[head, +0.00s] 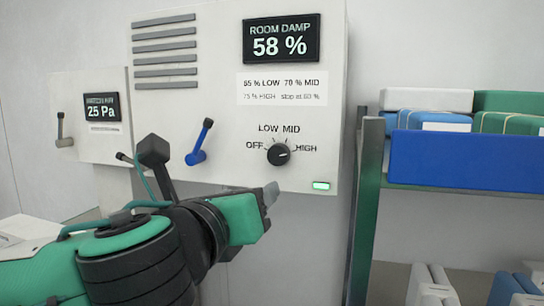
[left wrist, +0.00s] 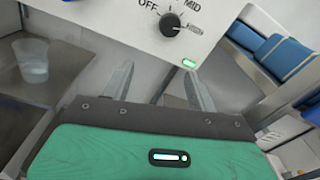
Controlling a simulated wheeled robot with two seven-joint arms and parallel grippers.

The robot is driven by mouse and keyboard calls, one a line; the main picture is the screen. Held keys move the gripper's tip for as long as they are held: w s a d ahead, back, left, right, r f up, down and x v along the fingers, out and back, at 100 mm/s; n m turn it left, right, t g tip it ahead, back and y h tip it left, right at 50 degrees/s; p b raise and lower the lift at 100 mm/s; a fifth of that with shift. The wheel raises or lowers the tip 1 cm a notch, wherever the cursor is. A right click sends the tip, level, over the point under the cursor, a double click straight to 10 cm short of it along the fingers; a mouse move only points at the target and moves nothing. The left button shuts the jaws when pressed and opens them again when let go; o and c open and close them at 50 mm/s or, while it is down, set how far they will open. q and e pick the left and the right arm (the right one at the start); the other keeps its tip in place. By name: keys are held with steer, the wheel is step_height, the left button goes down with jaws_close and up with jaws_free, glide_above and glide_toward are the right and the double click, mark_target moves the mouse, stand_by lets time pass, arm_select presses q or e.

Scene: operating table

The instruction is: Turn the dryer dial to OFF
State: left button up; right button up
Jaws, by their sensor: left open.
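The dryer dial (head: 278,154) is a round black knob on the white wall panel, with OFF at its left, LOW and MID above and HIGH at its right. Its white mark points right, toward HIGH. The dial also shows at the top of the left wrist view (left wrist: 170,24). My left gripper (head: 271,191) is below the dial, apart from it. In the left wrist view its two grey fingers (left wrist: 158,84) stand wide apart with nothing between them. My right gripper is in neither view.
The panel display (head: 281,39) reads ROOM DAMP 58 %. A blue lever (head: 200,142) sticks out left of the dial. A green light (head: 321,185) is at the panel's lower right. A metal shelf (head: 460,190) with a blue bin (head: 450,160) stands at right. A clear cup (left wrist: 32,60) stands at left.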

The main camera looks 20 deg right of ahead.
arm_select(q)
step_height(320, 180, up, 3)
steer(key=s+m, duration=0.2)
steer(key=m, duration=0.1)
steer(key=p, duration=0.7)
glide_toward(277, 158)
steer(key=shift+t, duration=0.3)
steer(key=x, duration=0.7)
steer(key=shift+d, duration=0.15)
steer(key=shift+w+d+f, duration=0.2)
steer(key=shift+w+d, duration=0.15)
steer(key=shift+w, duration=0.25)
steer(key=shift+c, duration=0.5)
